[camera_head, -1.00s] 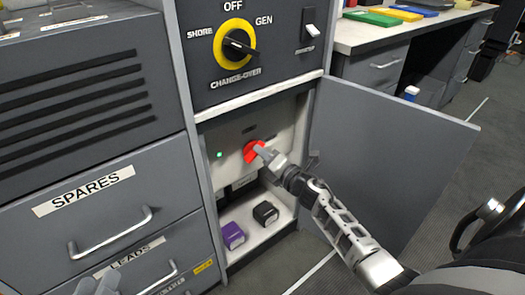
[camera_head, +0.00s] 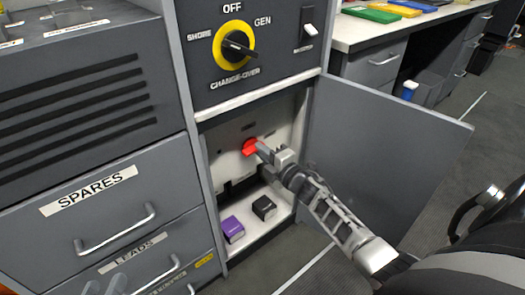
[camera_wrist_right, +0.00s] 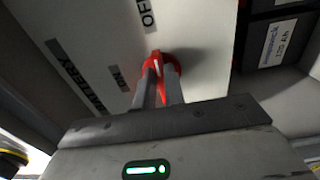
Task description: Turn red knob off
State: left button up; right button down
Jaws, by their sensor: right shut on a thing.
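The red knob (camera_head: 250,147) is on the pale panel (camera_head: 226,135) inside the open lower compartment. My right gripper (camera_head: 262,150) reaches in from the lower right and is shut on the knob's grip. In the right wrist view its two fingers (camera_wrist_right: 160,92) stand on either side of the red knob (camera_wrist_right: 159,62). The grip's upper end is toward the OFF label (camera_wrist_right: 147,14); the ON label (camera_wrist_right: 118,78) is to its left. My left gripper (camera_head: 104,286) shows only as fingertips at the bottom left edge, away from the knob; its opening is unclear.
The compartment door (camera_head: 390,155) stands open to the right. A purple box (camera_head: 232,229) and a black box (camera_head: 264,207) sit on the compartment floor below the knob. The yellow change-over switch (camera_head: 234,44) is above. Drawers (camera_head: 100,205) stand on the left.

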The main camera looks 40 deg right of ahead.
dwell(0.3)
jog(key=c, duration=1.5)
grip_release()
jog(key=shift+s, duration=0.1)
